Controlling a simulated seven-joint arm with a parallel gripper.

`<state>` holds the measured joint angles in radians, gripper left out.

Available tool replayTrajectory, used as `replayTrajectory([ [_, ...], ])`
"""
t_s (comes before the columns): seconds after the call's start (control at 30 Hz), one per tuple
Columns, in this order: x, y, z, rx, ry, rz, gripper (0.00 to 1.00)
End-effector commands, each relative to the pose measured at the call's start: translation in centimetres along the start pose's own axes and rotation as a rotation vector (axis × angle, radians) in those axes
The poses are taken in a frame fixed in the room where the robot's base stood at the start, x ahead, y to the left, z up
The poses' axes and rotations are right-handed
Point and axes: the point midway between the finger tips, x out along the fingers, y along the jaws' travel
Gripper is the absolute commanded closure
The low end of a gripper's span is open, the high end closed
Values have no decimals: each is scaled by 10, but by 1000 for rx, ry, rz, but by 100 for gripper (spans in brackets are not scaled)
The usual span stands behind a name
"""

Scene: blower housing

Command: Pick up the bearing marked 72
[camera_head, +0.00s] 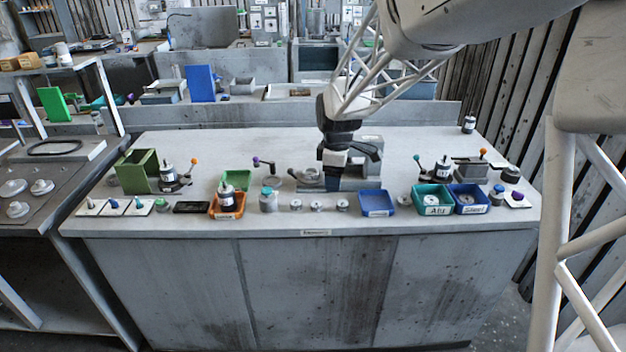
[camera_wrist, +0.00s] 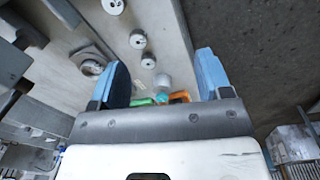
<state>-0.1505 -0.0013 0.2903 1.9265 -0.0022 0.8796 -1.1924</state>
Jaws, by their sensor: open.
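Several small round bearings stand in a row near the front edge of the bench: a left one (camera_head: 296,204), a middle one (camera_head: 316,206) and a right one (camera_head: 342,205). The wrist view shows three pale discs too, at the top (camera_wrist: 113,6), in the middle (camera_wrist: 138,40) and lower down (camera_wrist: 148,62). Their markings are too small to read, so I cannot tell which is 72. My gripper (camera_head: 332,184) is above the bench, behind the row, pointing down. In the wrist view its blue fingers (camera_wrist: 163,62) are apart, with nothing held between them.
A blue tray (camera_head: 376,203) stands right of the row. A teal-lidded jar (camera_head: 268,201) and an orange tray (camera_head: 227,206) stand left of it. A fixture (camera_head: 308,180) is close beside my gripper. The labelled teal bin (camera_head: 433,199) and blue bin (camera_head: 468,198) are farther right.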

Motion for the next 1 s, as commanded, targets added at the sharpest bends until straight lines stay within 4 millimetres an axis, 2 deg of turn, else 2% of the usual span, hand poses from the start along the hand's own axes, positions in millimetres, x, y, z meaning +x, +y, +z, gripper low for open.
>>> replayTrajectory([
  [0.2,41,37,-32,-179,-6,-26,29],
  [0.4,68,57,-51,-295,-8,-41,29],
  [0.57,77,63,-58,-335,-8,-46,29],
  [1.0,80,64,-58,-339,-8,-47,29],
])
